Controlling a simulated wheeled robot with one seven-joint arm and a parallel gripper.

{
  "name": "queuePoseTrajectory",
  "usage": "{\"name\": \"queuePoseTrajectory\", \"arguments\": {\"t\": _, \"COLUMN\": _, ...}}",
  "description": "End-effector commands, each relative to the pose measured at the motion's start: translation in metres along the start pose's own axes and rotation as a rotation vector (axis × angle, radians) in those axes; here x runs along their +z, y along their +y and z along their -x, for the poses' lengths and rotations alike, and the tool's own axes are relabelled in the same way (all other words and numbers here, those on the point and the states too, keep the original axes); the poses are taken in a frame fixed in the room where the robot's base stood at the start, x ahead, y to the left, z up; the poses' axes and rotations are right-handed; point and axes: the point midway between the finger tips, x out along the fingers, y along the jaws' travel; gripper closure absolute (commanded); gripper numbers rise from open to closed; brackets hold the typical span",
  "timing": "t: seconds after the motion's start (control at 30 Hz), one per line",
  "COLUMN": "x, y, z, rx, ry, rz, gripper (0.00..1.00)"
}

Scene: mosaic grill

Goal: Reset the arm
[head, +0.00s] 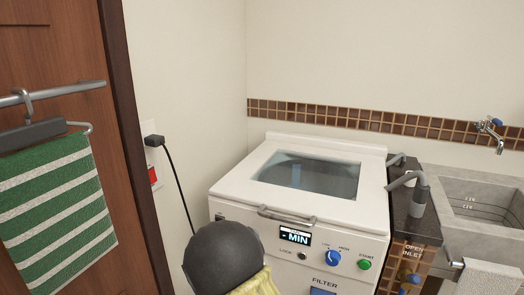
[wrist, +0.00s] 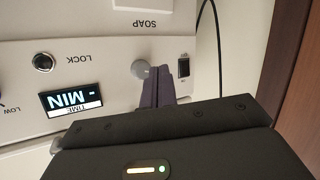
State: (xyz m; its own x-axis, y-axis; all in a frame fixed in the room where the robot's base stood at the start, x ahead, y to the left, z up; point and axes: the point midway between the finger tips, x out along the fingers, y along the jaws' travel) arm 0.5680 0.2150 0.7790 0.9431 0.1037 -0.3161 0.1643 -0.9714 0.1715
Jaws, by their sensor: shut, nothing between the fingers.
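My gripper (wrist: 158,72) shows in the wrist view with its dark purplish fingers together and empty. The fingers point at the front panel of the white washing machine (wrist: 100,65), whose labels appear upside down. A round grey knob (wrist: 140,69) is right beside the fingertips; I cannot tell whether they touch it. In the head view, my dark rounded arm part (head: 222,258) stands in front of the machine's left front and hides part of the panel. The fingers are hidden in that view.
The washing machine's glass lid (head: 308,175) is closed behind a front handle (head: 287,215). A display (head: 296,237), blue dial (head: 333,257) and green start button (head: 364,264) are on its front. A concrete sink (head: 485,205) is right; a black cord (head: 178,185) and striped towel (head: 55,210) are left.

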Motion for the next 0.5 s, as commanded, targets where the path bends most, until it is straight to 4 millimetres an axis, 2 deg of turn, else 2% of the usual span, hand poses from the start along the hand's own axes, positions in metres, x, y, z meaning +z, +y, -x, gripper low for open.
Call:
{"name": "queuePoseTrajectory", "arguments": {"t": 0.03, "x": 0.001, "y": 0.020, "z": 0.004, "rx": 0.010, "ry": -0.065, "rz": -0.037, "gripper": 1.00}}
{"name": "queuePoseTrajectory", "arguments": {"t": 0.1, "x": 0.006, "y": 0.041, "z": 0.011, "rx": 0.010, "ry": -0.163, "rz": -0.078, "gripper": 1.00}}
{"name": "queuePoseTrajectory", "arguments": {"t": 0.27, "x": 0.018, "y": 0.081, "z": 0.042, "rx": -0.003, "ry": -0.370, "rz": -0.156, "gripper": 1.00}}
{"name": "queuePoseTrajectory", "arguments": {"t": 0.37, "x": 0.025, "y": 0.101, "z": 0.069, "rx": -0.017, "ry": -0.490, "rz": -0.192, "gripper": 1.00}}
{"name": "queuePoseTrajectory", "arguments": {"t": 0.5, "x": 0.035, "y": 0.128, "z": 0.114, "rx": -0.032, "ry": -0.651, "rz": -0.226, "gripper": 1.00}}
